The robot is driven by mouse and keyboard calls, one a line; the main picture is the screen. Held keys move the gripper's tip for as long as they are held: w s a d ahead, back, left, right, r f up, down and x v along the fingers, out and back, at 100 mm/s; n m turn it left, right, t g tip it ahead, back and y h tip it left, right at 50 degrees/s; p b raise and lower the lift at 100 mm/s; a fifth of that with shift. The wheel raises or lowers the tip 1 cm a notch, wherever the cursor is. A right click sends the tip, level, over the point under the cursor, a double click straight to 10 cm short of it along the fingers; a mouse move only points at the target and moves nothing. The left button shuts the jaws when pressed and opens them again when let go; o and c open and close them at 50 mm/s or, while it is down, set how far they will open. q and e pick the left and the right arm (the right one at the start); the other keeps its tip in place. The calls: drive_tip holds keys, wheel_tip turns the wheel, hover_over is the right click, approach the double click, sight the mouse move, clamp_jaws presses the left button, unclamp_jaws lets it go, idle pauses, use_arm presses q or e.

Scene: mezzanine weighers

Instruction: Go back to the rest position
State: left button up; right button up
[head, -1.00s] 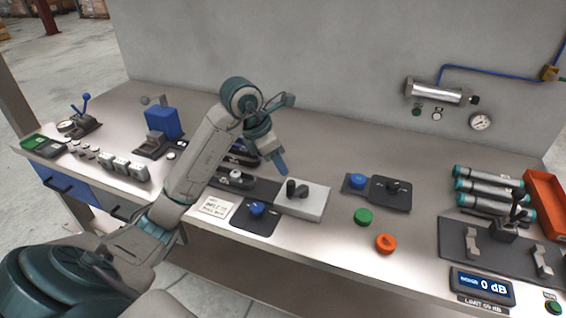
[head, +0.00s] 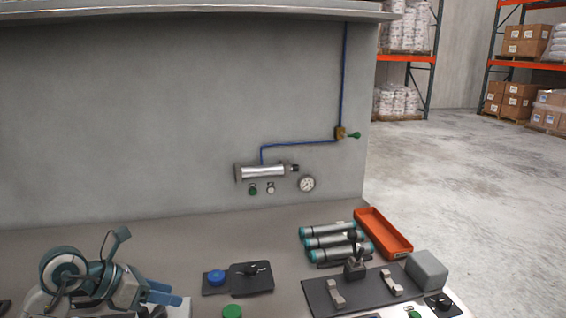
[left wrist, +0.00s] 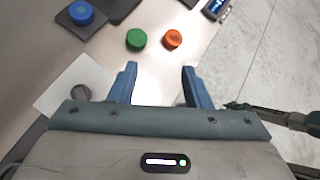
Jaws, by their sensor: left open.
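My left gripper (head: 160,293) is at the lower left of the head view, above the bench. In the left wrist view its two blue fingers (left wrist: 160,88) are apart with nothing between them. A white block with a dark knob (left wrist: 68,92) lies to the left of the fingers there. A green button (left wrist: 136,39) and an orange ring-like button (left wrist: 173,39) lie beyond the fingertips, apart from them. My right gripper does not show clearly in either view.
On the bench are a blue knob on a dark plate (head: 216,277), several teal-capped cylinders (head: 325,231), an orange tray (head: 383,240) and a dark fixture plate (head: 318,297). A wall cylinder (head: 262,172) and gauge (head: 307,184) sit behind. Open floor (head: 450,160) lies at the right.

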use_arm(q)
drive_tip(key=s+d+r+n+t+h, duration=0.4)
drive_tip(key=d+r+n+t+h, duration=0.25)
drive_tip(key=r+h, duration=0.3)
drive_tip(key=a+n+t+y, duration=0.5)
drive_tip(key=n+t+y, duration=0.3)
drive_tip(key=n+t, duration=0.45)
drive_tip(key=s+a+f+n+g+y, duration=0.2)
drive_tip(key=a+f+n+g+y, duration=0.6)
drive_tip(key=f+n+y, duration=0.85)
drive_tip(key=s+d+f+n+g+h, duration=0.35)
drive_tip(key=s+f+g, duration=0.25)
drive_tip(key=s+f, duration=0.4)
drive_tip(key=s+d+f+n+g+h, duration=0.2)
drive_tip(key=s+f+n+g, duration=0.2)
drive_tip(key=s+f+g, duration=0.6)
drive_tip(key=s+a+f+t, duration=0.1)
drive_tip(key=a+f, duration=0.1)
drive_tip(key=f, duration=1.2)
drive_tip(key=s+a+f+t, duration=0.1)
drive_tip(key=f, duration=1.3)
drive_tip(key=s+a+f+g, duration=0.1)
drive_tip(key=s+f, duration=1.7)
drive_tip(key=shift+a+f, duration=0.15)
drive_tip(key=shift+f, duration=0.15)
